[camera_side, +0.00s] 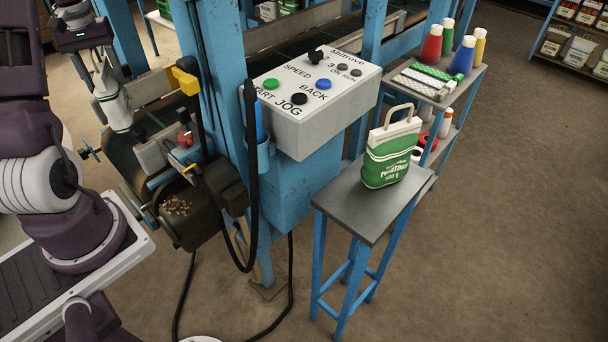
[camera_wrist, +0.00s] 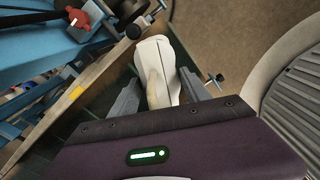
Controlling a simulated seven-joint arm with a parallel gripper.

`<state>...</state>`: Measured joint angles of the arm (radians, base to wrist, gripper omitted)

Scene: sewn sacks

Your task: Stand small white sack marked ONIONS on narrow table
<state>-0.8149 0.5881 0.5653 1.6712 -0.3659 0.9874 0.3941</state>
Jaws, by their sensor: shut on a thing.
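My gripper (camera_side: 97,66) is at the upper left of the side view, shut on a small white sack (camera_side: 115,108). The sack hangs below the fingers, beside the blue machine. Its lettering cannot be read. In the wrist view the white sack (camera_wrist: 157,56) sits between the two grey fingers of my gripper (camera_wrist: 157,92). The narrow table (camera_side: 338,203) has a grey top and blue legs, and stands right of the machine, well away from my gripper. A green and white sack marked POTATOES (camera_side: 388,165) stands upright on it, toward the back; the front part of the top is bare.
A control box (camera_side: 315,115) with coloured buttons stands between my gripper and the narrow table. A black cable (camera_side: 249,190) hangs down the blue post. A shelf cart (camera_side: 468,85) with coloured cones is behind the table. Open floor lies to the right.

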